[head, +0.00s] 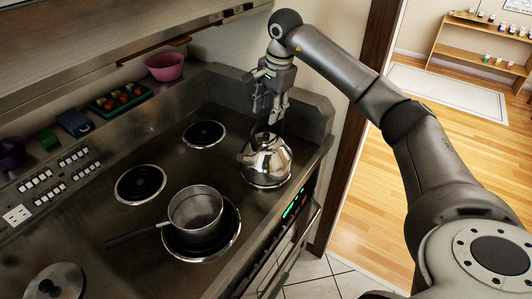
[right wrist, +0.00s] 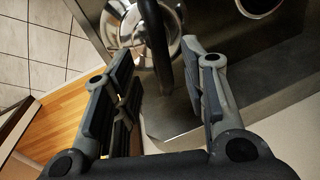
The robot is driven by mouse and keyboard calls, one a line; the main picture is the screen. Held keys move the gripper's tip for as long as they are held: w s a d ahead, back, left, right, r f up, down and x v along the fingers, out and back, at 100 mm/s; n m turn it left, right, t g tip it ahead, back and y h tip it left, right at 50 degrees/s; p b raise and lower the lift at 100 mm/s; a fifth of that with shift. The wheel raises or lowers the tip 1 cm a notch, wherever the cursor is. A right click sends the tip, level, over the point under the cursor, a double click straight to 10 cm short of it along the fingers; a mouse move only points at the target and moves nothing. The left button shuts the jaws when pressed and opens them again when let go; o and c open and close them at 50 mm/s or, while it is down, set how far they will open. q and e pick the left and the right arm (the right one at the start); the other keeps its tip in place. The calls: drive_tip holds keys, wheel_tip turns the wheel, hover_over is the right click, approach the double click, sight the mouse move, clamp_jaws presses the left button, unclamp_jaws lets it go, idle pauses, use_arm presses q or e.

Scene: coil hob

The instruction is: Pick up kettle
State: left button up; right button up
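A shiny steel kettle (head: 266,164) stands upright at the right front of the coil hob. In the right wrist view the kettle's steel body (right wrist: 125,22) shows at the top, with its dark handle (right wrist: 155,50) running between the fingers. My right gripper (head: 270,108) points down just above and behind the kettle in the head view. Its fingers are apart, one on each side of the handle, with gaps visible in the right wrist view (right wrist: 163,62). Whether the fingers touch the handle is hidden in the head view. My left gripper is not in view.
A saucepan (head: 195,208) with a dark handle sits on the front coil, left of the kettle. Two coils (head: 204,133) (head: 140,183) are bare. A pink bowl (head: 165,66) stands on the back ledge. A raised steel wall (head: 305,115) borders the hob beside the kettle.

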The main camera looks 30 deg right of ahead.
sight(267, 116)
drive_tip(key=f+p, duration=0.1)
drive_tip(key=f, duration=0.2)
drive_tip(key=shift+w+a+f+p, duration=0.1)
drive_tip(key=shift+w+f+p, duration=0.1)
drive_tip(key=shift+w+p, duration=0.2)
drive_tip(key=shift+w+f, duration=0.15)
drive_tip(key=shift+f, duration=0.35)
clamp_jaws()
drive_tip(key=shift+r, duration=0.15)
